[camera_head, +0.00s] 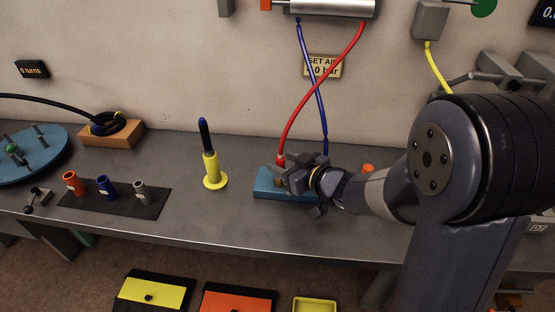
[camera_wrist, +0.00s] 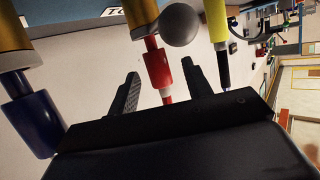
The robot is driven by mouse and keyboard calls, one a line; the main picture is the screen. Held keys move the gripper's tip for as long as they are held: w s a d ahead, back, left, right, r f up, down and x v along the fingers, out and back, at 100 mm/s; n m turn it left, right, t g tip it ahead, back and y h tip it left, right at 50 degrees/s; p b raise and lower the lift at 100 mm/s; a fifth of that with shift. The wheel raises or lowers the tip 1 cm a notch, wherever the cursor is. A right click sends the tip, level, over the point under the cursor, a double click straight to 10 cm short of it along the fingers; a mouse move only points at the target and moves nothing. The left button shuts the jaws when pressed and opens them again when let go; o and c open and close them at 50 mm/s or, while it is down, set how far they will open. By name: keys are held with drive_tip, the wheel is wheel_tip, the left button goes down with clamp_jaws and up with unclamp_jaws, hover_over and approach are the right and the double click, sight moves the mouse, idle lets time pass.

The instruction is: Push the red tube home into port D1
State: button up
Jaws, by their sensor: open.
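The red tube (camera_head: 293,118) hangs from the cylinder on the wall down to the blue block (camera_head: 262,188) on the bench. In the wrist view its red end (camera_wrist: 157,68) meets a brass port (camera_wrist: 140,16); I cannot tell how deep it sits, nor read the port's label. My gripper (camera_head: 284,172) is at the block, hiding much of it. In the wrist view the open fingers of my gripper (camera_wrist: 160,90) stand on either side of the red tube, with gaps showing. A blue tube (camera_head: 322,118) crosses behind the red one; its end (camera_wrist: 32,118) is at another brass port.
A grey ball (camera_wrist: 180,24) sits close beside the red end. A yellow stand (camera_head: 212,170) with a dark rod is left of the block. Farther left are a black mat (camera_head: 135,207) with small cylinders and a blue disc (camera_head: 40,165). The bench front is clear.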

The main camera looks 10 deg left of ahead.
sight(277, 157)
drive_tip(key=v, duration=0.7)
drive_tip(key=x, duration=1)
drive_tip(key=shift+w+a+r+p, duration=0.25)
drive_tip(key=shift+r+p, duration=0.05)
drive_tip(key=shift+p, duration=0.05)
drive_tip(key=shift+s+d+r, duration=0.1)
drive_tip(key=shift+r, duration=0.15)
drive_tip(key=shift+f, duration=0.15)
